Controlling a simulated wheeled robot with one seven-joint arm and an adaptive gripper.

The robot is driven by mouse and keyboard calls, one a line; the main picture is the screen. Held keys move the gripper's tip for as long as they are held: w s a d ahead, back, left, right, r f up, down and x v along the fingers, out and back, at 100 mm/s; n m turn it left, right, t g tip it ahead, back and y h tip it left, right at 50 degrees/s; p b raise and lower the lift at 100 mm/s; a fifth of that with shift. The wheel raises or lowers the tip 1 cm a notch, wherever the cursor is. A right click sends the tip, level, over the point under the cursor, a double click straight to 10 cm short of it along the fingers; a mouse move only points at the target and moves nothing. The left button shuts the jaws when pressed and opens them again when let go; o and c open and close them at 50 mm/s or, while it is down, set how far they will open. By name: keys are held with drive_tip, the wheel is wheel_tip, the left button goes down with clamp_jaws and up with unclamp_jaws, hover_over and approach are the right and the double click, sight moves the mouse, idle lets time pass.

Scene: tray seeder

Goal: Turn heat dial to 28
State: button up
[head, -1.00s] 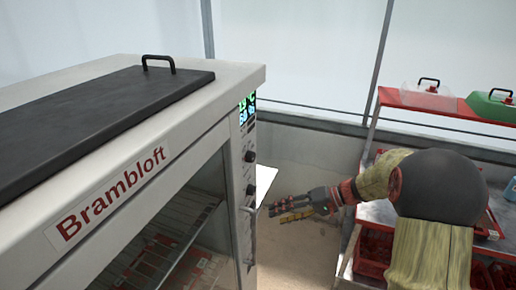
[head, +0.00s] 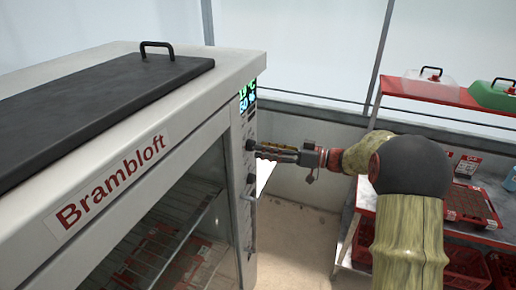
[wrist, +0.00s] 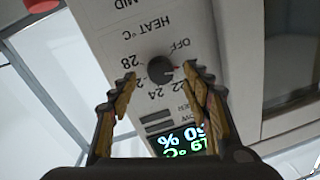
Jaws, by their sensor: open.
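The heat dial (wrist: 160,70) is a small black knob on the cabinet's pale front panel, upside down in the wrist view. Its printed scale shows OFF, 22, 24 and 28. A faint reddish mark shows on the dial's right side, nearer OFF and 22 than 28. My gripper (wrist: 160,76) is open, its two ridged fingertips on either side of the dial; I cannot tell whether they touch it. In the head view my gripper (head: 258,151) reaches from the right to the upper knob (head: 250,144), just below the display.
The lit display (head: 247,95) reads 19 °C and seemingly 50 %. A lower knob (head: 251,178) and a door handle (head: 252,222) are below the heat dial. The Brambloft cabinet (head: 232,62) fills the left. A red shelf rack (head: 393,88) with trays stands at right.

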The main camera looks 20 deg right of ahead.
sight(251, 146)
drive_tip(key=shift+x, duration=1.45)
drive_tip(key=shift+c, duration=0.8)
drive_tip(key=c, duration=1)
